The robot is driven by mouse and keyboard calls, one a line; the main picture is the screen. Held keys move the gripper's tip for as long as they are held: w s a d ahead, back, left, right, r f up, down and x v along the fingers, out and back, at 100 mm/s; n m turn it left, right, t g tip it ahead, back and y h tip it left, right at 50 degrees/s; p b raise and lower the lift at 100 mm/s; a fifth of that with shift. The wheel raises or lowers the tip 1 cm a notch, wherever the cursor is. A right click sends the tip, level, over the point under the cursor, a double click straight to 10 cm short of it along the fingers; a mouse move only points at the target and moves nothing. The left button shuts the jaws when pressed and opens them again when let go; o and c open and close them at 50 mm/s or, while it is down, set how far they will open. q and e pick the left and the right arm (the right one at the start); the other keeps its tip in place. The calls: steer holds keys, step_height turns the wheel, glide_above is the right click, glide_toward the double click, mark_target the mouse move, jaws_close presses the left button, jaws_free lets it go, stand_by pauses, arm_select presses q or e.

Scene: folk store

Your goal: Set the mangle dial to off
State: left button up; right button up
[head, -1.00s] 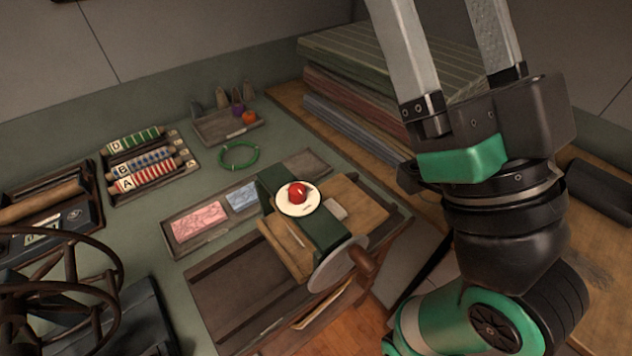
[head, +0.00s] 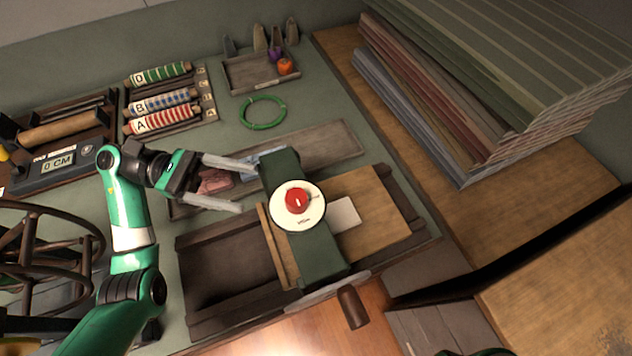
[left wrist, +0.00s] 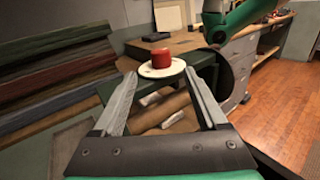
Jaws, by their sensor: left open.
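The mangle dial is a red knob (head: 297,199) with a small white mark, on a round white plate (head: 296,218) with dark lettering too small to read. It sits on top of the mangle's green housing (head: 322,255). My left gripper (head: 248,188) is open and empty, just left of the dial, its fingers pointing right toward it and apart from it. In the left wrist view the red knob (left wrist: 161,59) and white plate (left wrist: 155,70) show ahead, between and beyond the spread fingers (left wrist: 160,95). My right gripper is out of view.
A wooden board (head: 375,210) and a white card (head: 344,214) lie right of the dial. A crank handle (head: 352,307) is at the front. A green ring (head: 263,112), fabric rolls (head: 160,103) and a small tray (head: 255,72) lie behind. Cloth stacks (head: 450,90) are at the right.

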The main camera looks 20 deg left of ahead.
mark_target(297, 197)
arm_select(q)
steer(key=shift+t, duration=0.3)
steer(key=d, duration=0.3)
steer(key=w+d, duration=0.1)
steer(key=d, duration=0.7)
steer(key=shift+w, duration=0.35)
steer(key=shift+a, duration=0.1)
jaws_close()
